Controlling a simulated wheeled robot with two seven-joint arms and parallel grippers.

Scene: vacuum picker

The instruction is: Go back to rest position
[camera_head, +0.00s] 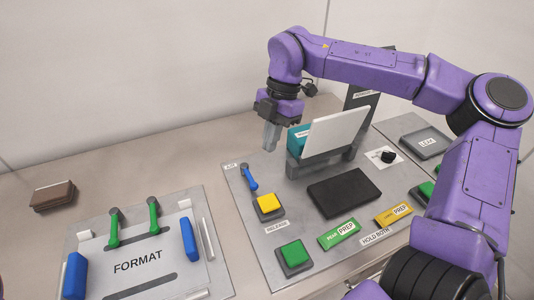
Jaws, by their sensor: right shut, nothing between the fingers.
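My right gripper (271,136) hangs from the purple arm above the back left part of the grey control panel (248,222). Its fingers are together, point down and hold nothing. It is just left of a teal block (299,140) and a white tilted plate (338,132) on a grey stand (297,170). Below it on the panel is a small blue lever (249,178). I cannot tell the exact gap between the fingertips and the panel. My left gripper is not in view.
Left is a FORMAT plate (140,280) with green and blue handles. A brown block (52,196) lies far left. Bare table (130,165) lies behind.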

